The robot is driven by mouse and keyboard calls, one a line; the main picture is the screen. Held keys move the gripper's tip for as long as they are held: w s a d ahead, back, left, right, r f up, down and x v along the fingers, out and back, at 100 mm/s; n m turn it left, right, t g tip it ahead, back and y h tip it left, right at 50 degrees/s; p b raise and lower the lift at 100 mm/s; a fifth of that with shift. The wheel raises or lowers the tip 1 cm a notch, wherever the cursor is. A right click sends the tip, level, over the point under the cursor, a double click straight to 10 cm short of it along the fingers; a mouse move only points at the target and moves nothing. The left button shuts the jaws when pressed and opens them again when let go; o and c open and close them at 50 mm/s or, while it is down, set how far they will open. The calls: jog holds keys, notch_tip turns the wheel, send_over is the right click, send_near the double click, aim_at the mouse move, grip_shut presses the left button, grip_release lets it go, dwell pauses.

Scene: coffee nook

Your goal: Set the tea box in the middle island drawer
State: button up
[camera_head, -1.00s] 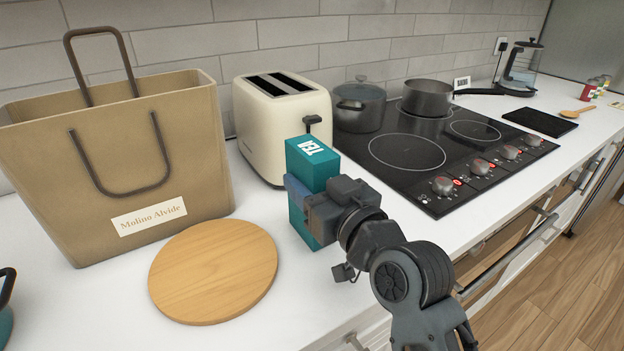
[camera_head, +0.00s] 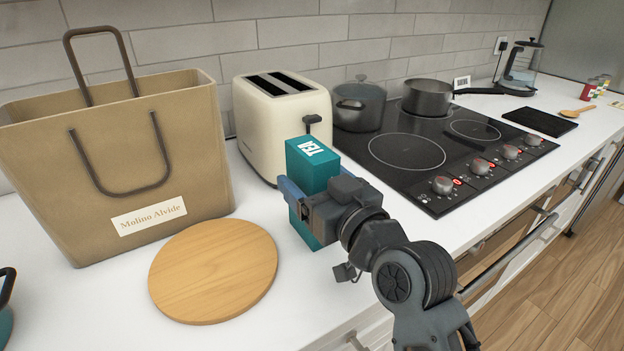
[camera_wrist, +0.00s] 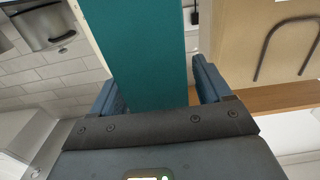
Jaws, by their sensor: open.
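The teal tea box (camera_head: 312,166), with white TEA lettering on top, stands upright on the white counter in front of the toaster. My gripper (camera_head: 307,196) is at the box's near side, its blue fingers open around it. In the wrist view the box (camera_wrist: 148,50) stands between the two spread fingers of my gripper (camera_wrist: 158,88), with a gap visible on the right side. The front of the island and its middle drawer cannot be made out for certain; a drawer handle (camera_head: 355,341) shows at the counter's lower edge.
A cream toaster (camera_head: 270,130) stands close behind the box. A round wooden board (camera_head: 213,271) and a brown bag (camera_head: 60,180) are to the left. A black cooktop (camera_head: 440,160) with pots lies to the right. Bare counter (camera_head: 390,215) lies between the box and the cooktop.

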jog(key=b+v, duration=0.1)
jog(key=v, duration=1)
jog(key=shift+s+d+b, duration=0.25)
jog(key=shift+b, duration=0.1)
jog(key=shift+f, duration=0.1)
jog(key=s+d+f+m+h, duration=0.55)
jog(key=s+d+f, duration=0.55)
jog(key=s+f, duration=0.25)
jog(key=s+d+h, duration=0.2)
jog(key=s+d, duration=0.1)
jog(key=s, duration=0.7)
jog(key=s+d+m+h, duration=0.1)
jog(key=s+d+h, duration=0.1)
jog(key=s, duration=0.9)
jog(key=shift+s+d+r, duration=0.3)
jog(key=shift+d+r, duration=0.15)
jog(key=shift+w, duration=0.1)
